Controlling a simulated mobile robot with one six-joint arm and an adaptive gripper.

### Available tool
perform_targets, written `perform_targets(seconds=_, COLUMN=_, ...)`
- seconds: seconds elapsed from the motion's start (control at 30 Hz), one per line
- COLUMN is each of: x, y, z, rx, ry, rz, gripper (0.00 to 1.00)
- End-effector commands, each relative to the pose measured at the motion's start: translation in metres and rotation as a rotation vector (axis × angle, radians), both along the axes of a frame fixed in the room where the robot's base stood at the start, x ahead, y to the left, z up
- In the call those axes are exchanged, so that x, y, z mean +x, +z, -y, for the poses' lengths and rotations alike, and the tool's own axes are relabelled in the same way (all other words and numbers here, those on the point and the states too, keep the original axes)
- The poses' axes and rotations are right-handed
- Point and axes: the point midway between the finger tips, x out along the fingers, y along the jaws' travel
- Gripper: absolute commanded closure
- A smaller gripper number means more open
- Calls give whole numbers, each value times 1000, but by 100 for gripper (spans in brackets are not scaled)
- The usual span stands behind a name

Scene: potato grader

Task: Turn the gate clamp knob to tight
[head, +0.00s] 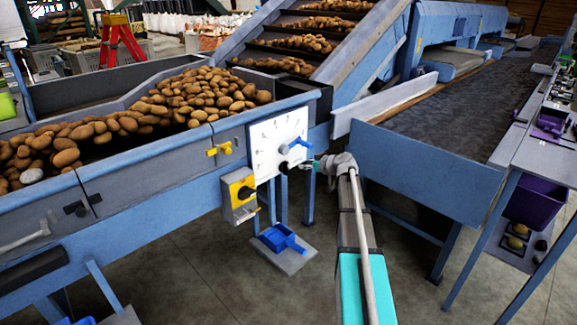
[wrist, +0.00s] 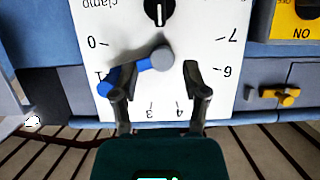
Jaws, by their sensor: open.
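The clamp knob (wrist: 159,11) is a black round knob with a white line, cut off by the top edge of the wrist view. The word "clamp" beside it appears upside down. It sits on a white dial plate (wrist: 205,25) with printed numbers, which shows in the head view (head: 263,160). A blue lever (wrist: 133,66) with a grey hub is on the same plate. My gripper (wrist: 152,80) is open and empty in front of the plate, its fingers apart below the knob in the wrist view. The left finger overlaps the lever's blue end; I cannot tell if they touch.
A yellow switch box (head: 240,193) hangs left of the plate, and a yellow latch (head: 220,149) is on the side wall. Potatoes (head: 160,110) fill the trough behind. A blue conveyor (head: 430,155) stands to the right. A blue pedal (head: 280,238) is on the floor below.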

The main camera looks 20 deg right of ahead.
Motion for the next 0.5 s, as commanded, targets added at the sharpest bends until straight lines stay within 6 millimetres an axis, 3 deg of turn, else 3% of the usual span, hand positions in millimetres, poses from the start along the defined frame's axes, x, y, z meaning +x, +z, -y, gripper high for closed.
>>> perform_targets(seconds=0.5, x=68, y=-32, z=-23, rx=0, ry=1, rz=0, gripper=41)
